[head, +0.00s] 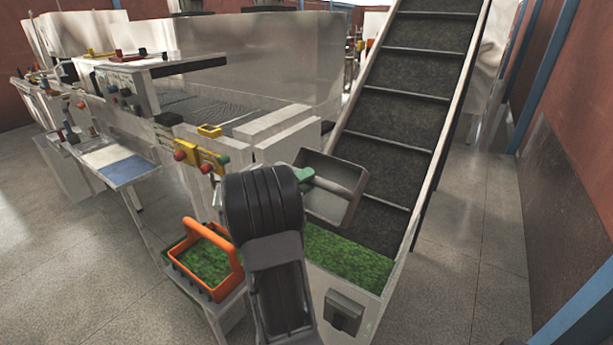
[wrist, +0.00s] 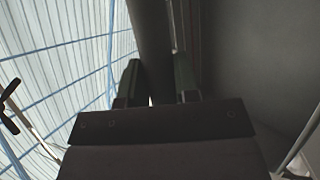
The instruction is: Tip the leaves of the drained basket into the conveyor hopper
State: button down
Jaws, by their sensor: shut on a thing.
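My gripper (head: 306,176), with green fingers, is shut on a grey box-shaped basket (head: 345,172). The basket is held steeply tilted over the foot of the conveyor, and its visible inside looks bare. In the wrist view my gripper (wrist: 158,78) has its fingers either side of a dark bar (wrist: 150,35), and a grey wall, likely the basket's (wrist: 255,60), fills the right. Green leaves (head: 345,256) lie in the conveyor hopper (head: 385,300) below the basket. My arm hides the hopper's left part.
An orange-handled basket (head: 236,262) with green leaves stands on a low shelf left of my arm. The inclined conveyor (head: 400,110) rises behind the hopper. A machine with a panel of coloured knobs (head: 200,156) stands at the left. The floor at the right (head: 480,240) is clear.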

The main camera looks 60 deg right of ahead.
jog(key=d+r+n+t+y+p, duration=0.3)
jog(key=d+r+y+p, duration=0.2)
jog(key=p, duration=0.8)
jog(key=shift+s+d+r+t+y+p, duration=0.3)
jog(key=shift+d+y+p, duration=0.1)
jog(key=shift+d+y, duration=1.25)
